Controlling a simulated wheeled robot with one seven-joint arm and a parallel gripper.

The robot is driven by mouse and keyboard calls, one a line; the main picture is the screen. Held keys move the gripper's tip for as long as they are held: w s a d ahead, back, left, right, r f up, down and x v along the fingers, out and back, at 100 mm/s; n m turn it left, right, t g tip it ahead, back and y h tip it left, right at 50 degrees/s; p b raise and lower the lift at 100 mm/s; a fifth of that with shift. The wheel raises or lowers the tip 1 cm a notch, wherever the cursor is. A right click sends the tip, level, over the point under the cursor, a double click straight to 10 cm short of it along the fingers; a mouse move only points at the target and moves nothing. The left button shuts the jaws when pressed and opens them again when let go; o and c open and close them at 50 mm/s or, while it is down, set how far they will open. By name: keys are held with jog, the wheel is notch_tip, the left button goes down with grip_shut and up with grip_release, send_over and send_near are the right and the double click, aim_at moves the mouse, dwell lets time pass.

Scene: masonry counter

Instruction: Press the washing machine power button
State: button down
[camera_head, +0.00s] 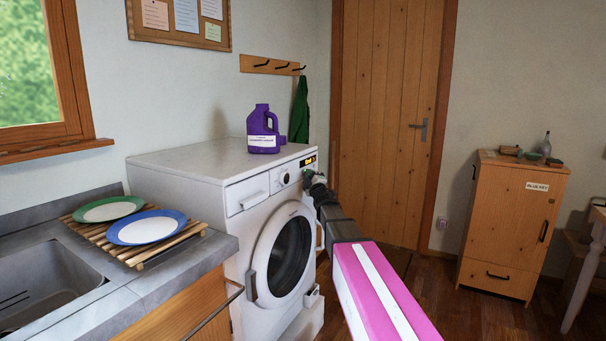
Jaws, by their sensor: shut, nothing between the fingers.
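The white washing machine (237,222) stands left of the middle, with its round dark door facing right and forward. Its control panel has a knob (284,177) and a small lit yellow display (309,161). My arm reaches in from the lower right. My gripper (309,177) is shut and empty, with its tip at the right part of the panel, just below the display. I cannot make out the power button; the gripper covers that part of the panel. I cannot tell whether the tip touches the panel.
A purple detergent bottle (262,131) stands on top of the machine. To the left, two plates lie on a wooden rack (133,253) beside the sink (45,285). A wooden door (385,110) is behind, and a wooden cabinet (505,230) stands right. Floor between is clear.

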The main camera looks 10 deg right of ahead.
jog(key=shift+s+d, duration=0.35)
jog(key=shift+d, duration=0.15)
dwell(0.3)
jog(key=shift+s+d, duration=0.9)
jog(key=shift+d, duration=0.3)
jog(key=shift+s+d, duration=0.85)
jog(key=shift+d, duration=0.35)
